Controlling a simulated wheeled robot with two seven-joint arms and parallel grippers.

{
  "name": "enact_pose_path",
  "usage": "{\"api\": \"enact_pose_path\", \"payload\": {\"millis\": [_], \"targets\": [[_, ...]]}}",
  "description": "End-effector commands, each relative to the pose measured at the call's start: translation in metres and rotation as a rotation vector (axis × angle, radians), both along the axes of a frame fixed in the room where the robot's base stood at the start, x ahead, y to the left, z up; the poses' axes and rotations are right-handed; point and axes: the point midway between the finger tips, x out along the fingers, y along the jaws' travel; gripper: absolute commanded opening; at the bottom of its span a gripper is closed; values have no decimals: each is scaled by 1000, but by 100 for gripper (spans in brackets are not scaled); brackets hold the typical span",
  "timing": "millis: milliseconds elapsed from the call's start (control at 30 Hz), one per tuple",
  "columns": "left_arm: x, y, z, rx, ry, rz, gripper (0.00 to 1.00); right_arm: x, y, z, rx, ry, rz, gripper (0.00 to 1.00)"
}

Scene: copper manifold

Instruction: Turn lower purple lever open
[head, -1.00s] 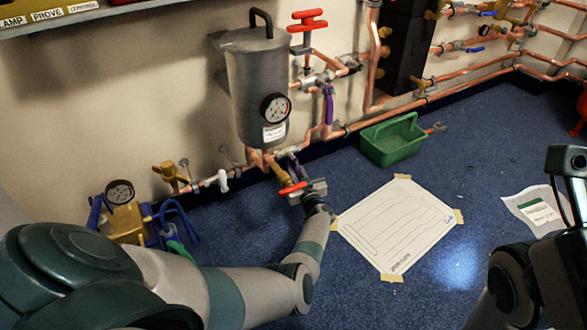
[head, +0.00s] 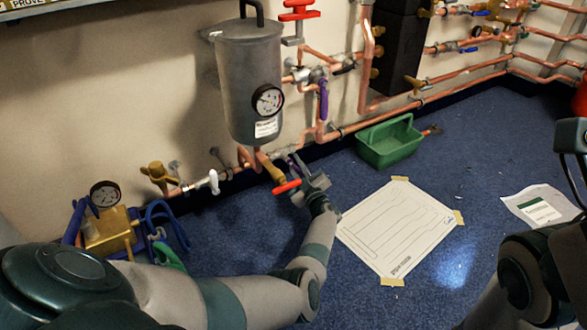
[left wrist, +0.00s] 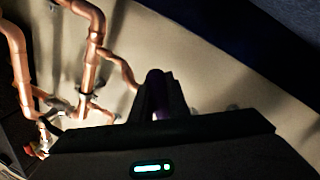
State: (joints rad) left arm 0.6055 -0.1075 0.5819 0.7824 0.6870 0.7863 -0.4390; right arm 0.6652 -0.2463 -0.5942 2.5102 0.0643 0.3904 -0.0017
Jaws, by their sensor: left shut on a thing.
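The lower purple lever (head: 291,164) is on the low copper pipework below the grey tank, largely hidden by my left gripper (head: 309,179) in the head view. My left gripper is shut on it. In the left wrist view the purple lever (left wrist: 160,105) shows as a dark purple strip between the dark fingers (left wrist: 157,95). Its exact angle is hard to tell. A second purple lever (head: 323,100) hangs upright higher up, right of the tank. My right arm is at the right edge of the head view; its fingertips cannot be made out.
The grey tank (head: 250,75) with a gauge stands above my left gripper. A red handle (head: 287,186) is close beside the gripper. A green bin (head: 389,143) and a taped paper sheet (head: 398,228) lie on the blue floor to the right. A brass pump (head: 108,232) is at left.

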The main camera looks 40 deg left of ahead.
Motion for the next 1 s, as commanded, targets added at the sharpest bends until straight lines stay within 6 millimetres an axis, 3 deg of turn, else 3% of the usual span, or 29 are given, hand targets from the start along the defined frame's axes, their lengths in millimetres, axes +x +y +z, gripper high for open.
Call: {"api": "enact_pose_path", "payload": {"millis": [433,467,533,1000], "targets": [[1,-1,0,-9,-18,-1,0,0,0,0,-2,-2,-1,67],[1,-1,0,-9,-18,-1,17,0,0,0,-3,-1,-1,67],[1,-1,0,-9,-18,-1,33,0,0,-1,-3,-1,-1,67],[-2,-2,0,-7,-17,0,33,0,0,1,-2,0,-2,67]]}}
